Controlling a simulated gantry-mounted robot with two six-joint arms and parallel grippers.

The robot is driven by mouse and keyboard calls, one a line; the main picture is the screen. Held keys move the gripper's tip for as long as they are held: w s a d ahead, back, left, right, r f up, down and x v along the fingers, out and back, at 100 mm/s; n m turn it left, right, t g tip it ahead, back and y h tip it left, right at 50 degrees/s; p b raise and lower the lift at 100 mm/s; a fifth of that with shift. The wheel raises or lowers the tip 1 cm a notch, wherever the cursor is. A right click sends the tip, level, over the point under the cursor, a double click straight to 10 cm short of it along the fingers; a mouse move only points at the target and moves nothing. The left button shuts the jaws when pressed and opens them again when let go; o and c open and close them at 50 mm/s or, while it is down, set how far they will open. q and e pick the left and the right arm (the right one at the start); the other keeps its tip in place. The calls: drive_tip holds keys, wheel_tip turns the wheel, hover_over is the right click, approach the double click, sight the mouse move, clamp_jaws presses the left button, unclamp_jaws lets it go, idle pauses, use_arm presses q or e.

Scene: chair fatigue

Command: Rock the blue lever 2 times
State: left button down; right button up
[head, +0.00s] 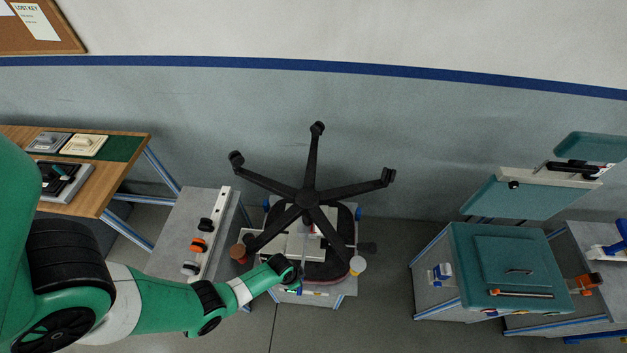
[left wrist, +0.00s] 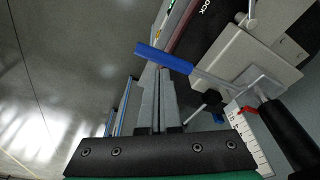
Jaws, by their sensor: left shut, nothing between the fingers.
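The blue lever (left wrist: 163,59) shows in the left wrist view as a blue bar sticking out to the left from a pale metal box (left wrist: 250,60) under the upturned chair. I cannot make it out clearly in the head view, where my gripper and the chair crowd that spot. My left gripper (head: 297,287) is at the front of the chair in the head view. In the left wrist view its two fingers (left wrist: 157,72) are together and empty, with their tips close to the blue lever. I cannot tell whether they touch it. My right gripper is out of view.
The black five-legged chair base (head: 310,198) points upward over the chair's stand. A grey side table (head: 178,225) with several knobs stands to the left. A teal-topped cabinet (head: 465,265) stands to the right. Floor is bare between the stand and the cabinet.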

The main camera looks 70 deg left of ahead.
use_arm(q)
drive_tip(key=shift+f, duration=0.15)
drive_tip(key=shift+f+b, duration=2.9)
drive_tip(key=shift+b, duration=0.1)
drive_tip(key=shift+r, duration=0.15)
drive_tip(key=shift+a+r+p, duration=0.15)
drive_tip(key=shift+r+p, duration=1.55)
drive_tip(key=shift+p, duration=0.15)
drive_tip(key=shift+d+r+p, duration=0.25)
drive_tip(key=shift+r+p, duration=0.1)
drive_tip(key=shift+a+r, duration=0.1)
drive_tip(key=shift+r, duration=0.15)
drive_tip(key=shift+r+p, duration=0.5)
drive_tip(key=shift+p, duration=0.2)
drive_tip(key=shift+r, duration=0.15)
